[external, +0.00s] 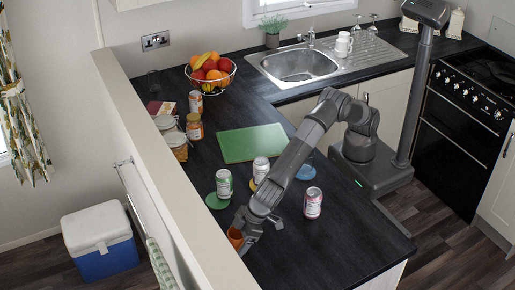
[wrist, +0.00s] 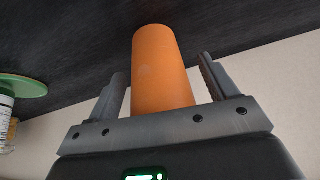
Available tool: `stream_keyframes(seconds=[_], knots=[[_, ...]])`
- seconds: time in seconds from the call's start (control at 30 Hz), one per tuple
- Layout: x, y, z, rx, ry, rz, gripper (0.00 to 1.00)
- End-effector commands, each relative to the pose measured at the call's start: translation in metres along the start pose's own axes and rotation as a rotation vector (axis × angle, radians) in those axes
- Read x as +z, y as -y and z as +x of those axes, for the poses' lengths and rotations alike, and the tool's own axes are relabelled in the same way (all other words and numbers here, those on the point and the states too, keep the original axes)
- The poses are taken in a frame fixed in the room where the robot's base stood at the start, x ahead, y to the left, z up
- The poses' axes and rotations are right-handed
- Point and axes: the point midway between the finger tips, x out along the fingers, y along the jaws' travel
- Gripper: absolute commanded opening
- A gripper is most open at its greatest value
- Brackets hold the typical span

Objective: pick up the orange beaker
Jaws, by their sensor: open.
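The orange beaker (external: 235,236) stands on the dark worktop near its front left edge, by the low cream wall. In the wrist view the orange beaker (wrist: 162,70) is a plain cylinder between the two fingers of my gripper (wrist: 164,88). The fingers are open, with a gap visible on each side of the beaker. In the external view my gripper (external: 244,236) is low at the beaker and partly hides it.
A red-pink can (external: 312,203) stands to the right, and another can (external: 261,169) stands behind my arm. A green board (external: 252,143) lies farther back. The cream wall (external: 165,185) borders the left.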

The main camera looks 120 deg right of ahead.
Motion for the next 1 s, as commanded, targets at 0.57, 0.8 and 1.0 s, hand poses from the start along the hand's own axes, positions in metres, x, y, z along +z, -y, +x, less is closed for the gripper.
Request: stream_keyframes(seconds=[0.57,0.8,1.0], knots=[[0.0005,0.0001,-0.0003,0.000,0.001,0.000,0.35],[0.0004,0.0001,-0.0004,0.000,0.001,0.000,0.31],[-0.0035,0.0002,-0.0071,0.000,0.000,0.001,0.31]])
